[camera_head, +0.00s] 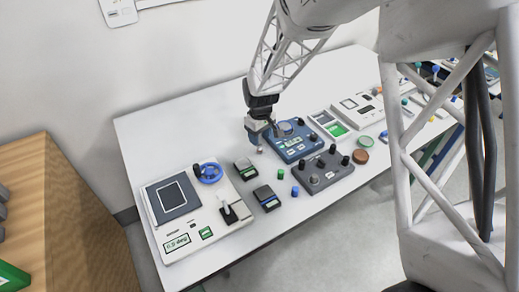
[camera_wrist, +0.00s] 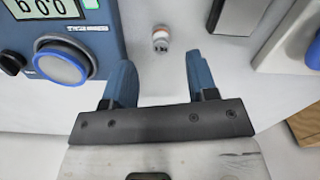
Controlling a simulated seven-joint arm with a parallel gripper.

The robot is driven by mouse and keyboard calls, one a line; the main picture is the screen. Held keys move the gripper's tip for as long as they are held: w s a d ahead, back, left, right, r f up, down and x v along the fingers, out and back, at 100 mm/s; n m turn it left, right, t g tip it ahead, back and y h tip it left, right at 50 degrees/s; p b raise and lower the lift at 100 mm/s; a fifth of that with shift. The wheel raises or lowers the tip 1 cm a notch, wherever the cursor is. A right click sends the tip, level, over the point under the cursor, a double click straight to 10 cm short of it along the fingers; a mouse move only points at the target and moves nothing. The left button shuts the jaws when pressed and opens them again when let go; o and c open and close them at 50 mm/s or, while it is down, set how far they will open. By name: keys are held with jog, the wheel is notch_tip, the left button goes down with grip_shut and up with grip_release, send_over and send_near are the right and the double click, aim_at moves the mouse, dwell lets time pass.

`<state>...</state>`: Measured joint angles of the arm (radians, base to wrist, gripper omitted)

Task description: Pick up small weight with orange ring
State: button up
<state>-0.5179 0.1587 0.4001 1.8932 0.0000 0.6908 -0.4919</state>
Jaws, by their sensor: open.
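The small weight with the orange ring (camera_wrist: 161,40) stands on the white table in the wrist view. It is a short pale cylinder with an orange band and a dark mark. My gripper (camera_wrist: 159,72) is open and empty, with one blue finger to either side of the weight's line. The weight lies just beyond the fingertips, roughly centred between them and apart from both.
The blue device (camera_wrist: 97,15) with a display and a round knob (camera_wrist: 62,66) is close to the left finger. In the head view, a white scale (camera_head: 190,247) stands left and a grey knobbed box (camera_head: 318,181) nearer the front.

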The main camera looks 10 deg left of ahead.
aim_at(260, 145)
jog(key=shift+f, duration=0.25)
jog(key=shift+a+f, duration=0.1)
jog(key=shift+f, duration=2.5)
grip_shut()
jog(key=shift+r, duration=0.1)
